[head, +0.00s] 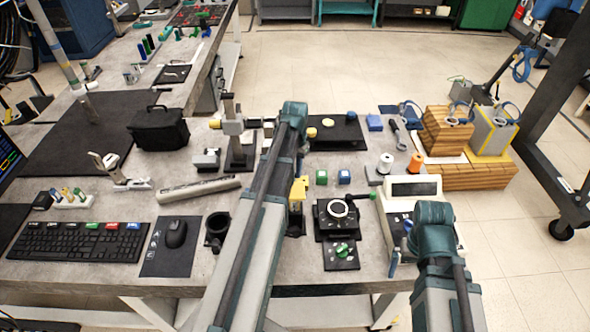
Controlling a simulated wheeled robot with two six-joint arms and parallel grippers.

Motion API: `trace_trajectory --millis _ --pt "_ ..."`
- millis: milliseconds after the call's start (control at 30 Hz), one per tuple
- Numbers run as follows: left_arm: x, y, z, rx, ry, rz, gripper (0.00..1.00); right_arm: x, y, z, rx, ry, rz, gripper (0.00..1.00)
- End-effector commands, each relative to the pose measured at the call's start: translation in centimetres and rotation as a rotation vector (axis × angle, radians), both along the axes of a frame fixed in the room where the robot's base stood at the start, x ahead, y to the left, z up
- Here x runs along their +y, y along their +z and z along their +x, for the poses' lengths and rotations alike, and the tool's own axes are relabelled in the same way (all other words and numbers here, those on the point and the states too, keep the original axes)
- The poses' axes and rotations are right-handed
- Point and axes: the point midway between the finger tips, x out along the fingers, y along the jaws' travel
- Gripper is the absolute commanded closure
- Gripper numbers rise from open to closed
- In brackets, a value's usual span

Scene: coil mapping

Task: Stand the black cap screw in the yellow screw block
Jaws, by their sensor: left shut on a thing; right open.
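My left arm (245,240) reaches up from the bottom of the head view to a teal joint (293,112) over the middle of the table. Its gripper is hidden behind the arm, so I cannot see its fingers. A small yellow block-like thing (299,188) shows just right of this arm, above a dark part; it may be the yellow screw block, partly covered. I cannot make out the black cap screw. My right arm (437,250) rises at the lower right over the table's right edge; its gripper is hidden too.
A black stage with a ring (338,208) and a green-knobbed plate (342,252) stand right of my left arm. A pale instrument (413,187) is beside my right arm. A keyboard (78,242), mouse (175,234) and black ring holder (217,230) lie left. Wooden boxes (447,130) stand back right.

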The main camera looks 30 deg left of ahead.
Motion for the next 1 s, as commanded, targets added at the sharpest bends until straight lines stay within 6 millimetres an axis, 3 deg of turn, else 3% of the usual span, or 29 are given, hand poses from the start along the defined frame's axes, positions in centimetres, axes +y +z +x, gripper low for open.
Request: trace_trajectory --millis 1000 --pt "0.0 -1.8 0.0 0.0 0.0 0.0 1.0 0.0 -1.8 0.0 0.0 0.0 0.0 0.0"
